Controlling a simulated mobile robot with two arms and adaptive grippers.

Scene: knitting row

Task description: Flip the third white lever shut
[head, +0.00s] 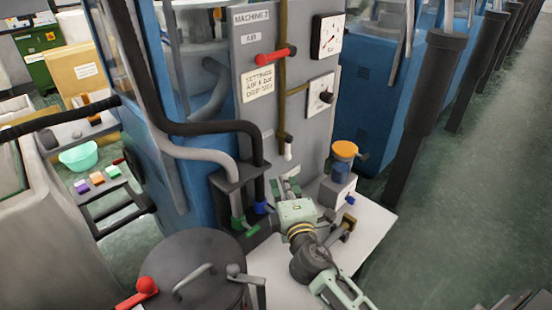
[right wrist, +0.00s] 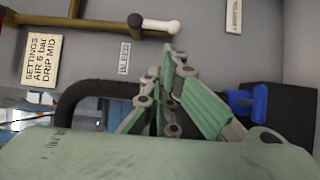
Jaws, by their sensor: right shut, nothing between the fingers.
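One white-tipped lever (head: 288,149) shows at the lower end of a brass pipe on the grey machine panel (head: 305,105). In the head view it points down. The right wrist view shows its white grip (right wrist: 161,26) and black pivot beside a BLEED label (right wrist: 124,57). I cannot tell which white lever in order this is. My right gripper (head: 289,181) is shut and empty, below the lever in the head view. In the right wrist view its fingertips (right wrist: 167,58) appear close to the white grip, with a gap between. My left gripper is out of view.
A red lever (head: 276,56) sits under the AIR label, with gauges (head: 327,36) at right. A blue valve handle (right wrist: 247,103) is near the fingers. Thick hoses (head: 200,128) run at left.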

